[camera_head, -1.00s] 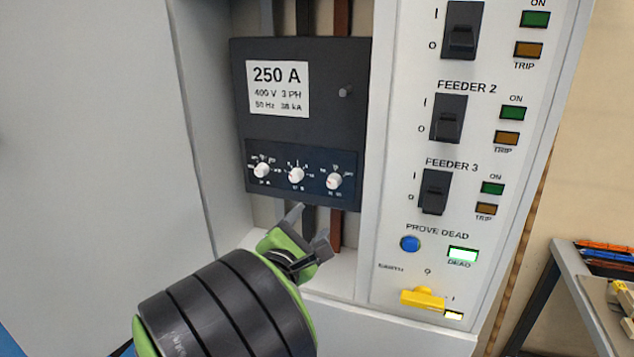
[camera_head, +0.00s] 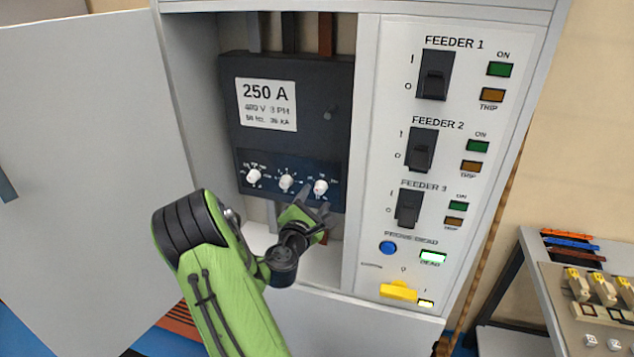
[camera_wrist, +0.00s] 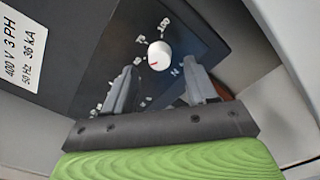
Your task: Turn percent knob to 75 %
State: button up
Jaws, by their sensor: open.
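The percent knob (camera_wrist: 159,55) is a small white round knob on a dark panel, with 75 and 100 printed above it in the wrist view. Its short red mark points to the lower left, away from 75; the exact value is too small to read. It appears to be the rightmost of three white knobs in the head view (camera_head: 320,187). My gripper (camera_head: 313,204) is open just below this knob. In the wrist view, the fingertips (camera_wrist: 162,70) lie either side of the knob's lower edge in the picture; I cannot tell whether they touch it.
The middle knob (camera_head: 286,182) and left knob (camera_head: 254,176) sit close by on the breaker (camera_head: 320,90). The feeder panel (camera_head: 385,215) stands to the right, with a yellow handle (camera_head: 398,291) low down. The open cabinet door (camera_head: 80,120) is at left.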

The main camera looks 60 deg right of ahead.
aim_at(319, 191)
jog(key=shift+w+d+p, duration=0.15)
jog(key=shift+d+p, duration=0.05)
jog(key=shift+d, duration=0.55)
jog(key=shift+w+d+p, duration=0.1)
jog(key=shift+d+p, duration=0.05)
jog(key=shift+d, duration=0.6)
jog(key=c, duration=1.1)
jog(key=shift+o, duration=0.2)
jog(key=shift+m+b, duration=0.3)
jog(key=m+b, duration=0.4)
jog(key=m, duration=0.1)
jog(key=shift+f+m, duration=0.1)
jog(key=shift+m, duration=0.2)
jog(key=m+b, duration=0.4)
jog(key=m, duration=0.1)
jog(key=shift+m, duration=0.3)
jog(key=shift+b, duration=0.3)
jog(key=o, duration=1.1)
jog(key=shift+c, duration=0.2)
